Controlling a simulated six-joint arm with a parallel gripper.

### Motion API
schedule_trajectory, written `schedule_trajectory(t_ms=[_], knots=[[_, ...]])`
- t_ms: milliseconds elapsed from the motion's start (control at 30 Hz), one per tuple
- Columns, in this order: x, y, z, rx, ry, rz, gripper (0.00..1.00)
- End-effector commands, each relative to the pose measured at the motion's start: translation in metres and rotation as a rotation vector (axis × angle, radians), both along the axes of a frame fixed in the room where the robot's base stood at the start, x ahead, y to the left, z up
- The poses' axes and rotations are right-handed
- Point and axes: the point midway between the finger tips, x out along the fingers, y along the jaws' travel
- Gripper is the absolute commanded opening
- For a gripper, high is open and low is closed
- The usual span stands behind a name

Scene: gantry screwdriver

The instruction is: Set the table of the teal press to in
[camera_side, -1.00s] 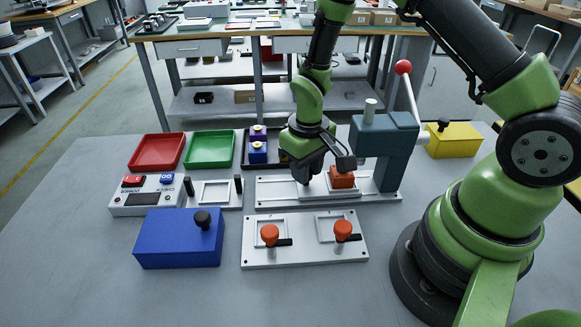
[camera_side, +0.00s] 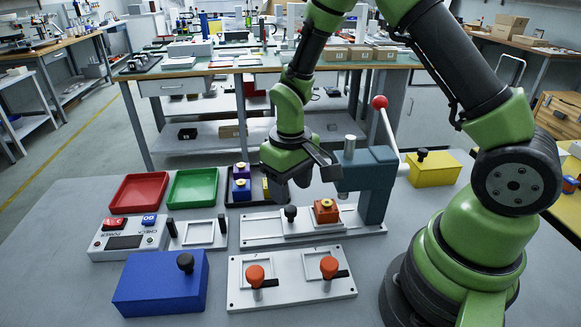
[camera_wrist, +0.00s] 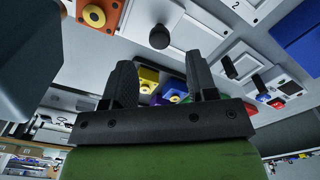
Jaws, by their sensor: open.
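The teal press (camera_side: 372,183) stands at the right of a long white base, its red-tipped lever (camera_side: 380,103) raised. Its light sliding table (camera_side: 305,226) lies along the base, with a dark round knob (camera_side: 290,213) at its left. An orange block (camera_side: 326,211) with a yellow ring sits on the table near the press head; whether it is squarely under the ram I cannot tell. My gripper (camera_side: 288,184) is open and empty, above the knob and apart from it. In the wrist view, the knob (camera_wrist: 159,37) lies beyond my open fingers (camera_wrist: 162,86), with the orange block (camera_wrist: 97,14) beside it.
A white fixture (camera_side: 292,279) with two orange-knobbed clamps and a blue box (camera_side: 160,284) stand in front. Red (camera_side: 139,192) and green (camera_side: 192,187) trays, and a dark tray with coloured blocks (camera_side: 241,188), lie behind. A yellow box (camera_side: 432,168) stands right of the press.

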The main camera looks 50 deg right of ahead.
Motion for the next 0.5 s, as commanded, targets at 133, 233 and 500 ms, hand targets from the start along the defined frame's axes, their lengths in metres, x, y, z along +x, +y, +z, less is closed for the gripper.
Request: schedule_trajectory(t_ms=[133, 233, 500], knots=[[0.000, 0.000, 0.029, -0.001, -0.005, 0.000, 0.53], [0.001, 0.000, 0.041, 0.001, -0.004, 0.001, 0.53], [0.000, 0.000, 0.050, 0.000, 0.000, 0.001, 0.53]])
